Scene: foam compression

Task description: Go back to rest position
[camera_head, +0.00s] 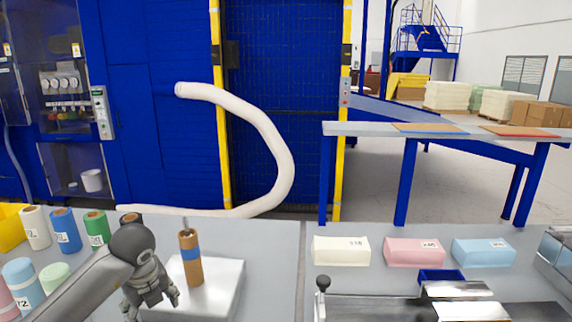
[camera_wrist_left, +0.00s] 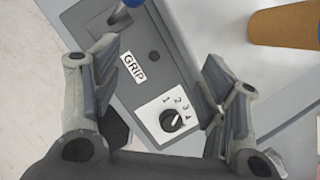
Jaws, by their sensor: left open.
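My left gripper (camera_head: 151,303) is open and empty over the front left of the table in the head view, left of the white block. In the left wrist view its two fingers (camera_wrist_left: 160,75) are spread apart. Below them is a grey panel (camera_wrist_left: 150,57) with a "GRIP" label and a numbered knob (camera_wrist_left: 172,121). A brown roll with a blue band (camera_head: 191,265) stands upright on the white block (camera_head: 226,280), just right of the gripper and apart from it. Its brown side also shows in the left wrist view (camera_wrist_left: 285,25). My right gripper is in neither view.
Several coloured rolls (camera_head: 66,230) stand at the left of the table. White (camera_head: 341,250), pink (camera_head: 414,252) and blue (camera_head: 483,252) foam blocks lie at the back right. A metal device (camera_head: 405,306) with a black-knobbed lever is at the front right. The table middle is clear.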

